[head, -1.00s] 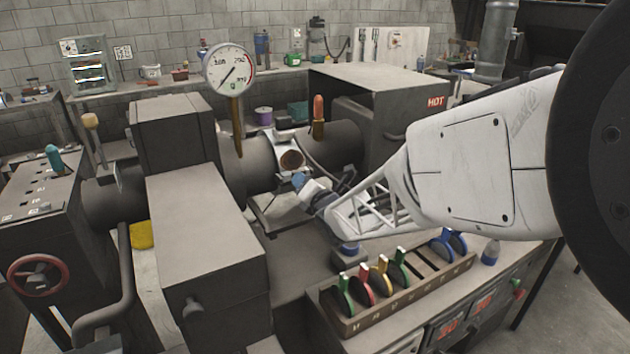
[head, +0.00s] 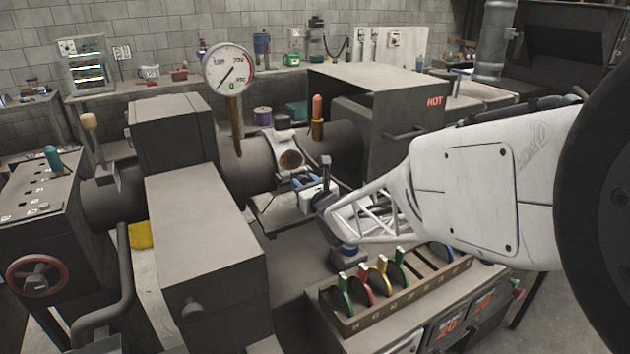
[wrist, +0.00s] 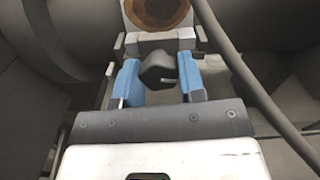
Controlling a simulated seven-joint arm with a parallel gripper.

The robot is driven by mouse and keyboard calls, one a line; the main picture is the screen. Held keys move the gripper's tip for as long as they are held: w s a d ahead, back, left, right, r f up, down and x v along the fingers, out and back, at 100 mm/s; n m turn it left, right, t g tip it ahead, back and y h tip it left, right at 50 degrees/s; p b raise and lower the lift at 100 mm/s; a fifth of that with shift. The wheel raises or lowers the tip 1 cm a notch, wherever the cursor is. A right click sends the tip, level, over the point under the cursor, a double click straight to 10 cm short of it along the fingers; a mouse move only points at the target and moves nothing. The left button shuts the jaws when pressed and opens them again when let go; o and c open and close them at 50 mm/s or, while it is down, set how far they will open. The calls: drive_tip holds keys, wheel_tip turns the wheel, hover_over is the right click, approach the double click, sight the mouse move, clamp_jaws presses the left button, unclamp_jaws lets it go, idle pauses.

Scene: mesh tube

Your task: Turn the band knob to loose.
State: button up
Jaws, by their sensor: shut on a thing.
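The band knob (wrist: 158,70) is a small dark faceted knob in the wrist view. It sits between the two blue fingers of my gripper (wrist: 160,80), which is shut on it. Just beyond it is a pale band (wrist: 160,40) with a round brown disc (wrist: 158,12). In the head view the pale band (head: 262,139) wraps the grey tube (head: 247,165), and the brown disc (head: 290,160) faces forward. My gripper (head: 305,182) is just below the disc there. The knob cannot be made out in the head view, and I cannot read any setting mark on it.
A dial gauge (head: 229,72) stands on the tube, with an orange-topped post (head: 317,115) to its right. A box marked HOT (head: 390,100) is at the tube's right end. A rack of coloured levers (head: 375,290) lies below my arm. A dark cable (wrist: 240,70) runs right of my gripper.

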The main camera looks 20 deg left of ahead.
drive_tip(key=shift+n, duration=0.5)
drive_tip(key=o, duration=0.9)
drive_tip(key=shift+o, duration=0.2)
drive_tip(key=shift+s+d, duration=0.1)
drive_tip(key=v, duration=0.7)
drive_tip(key=shift+s+d, duration=0.25)
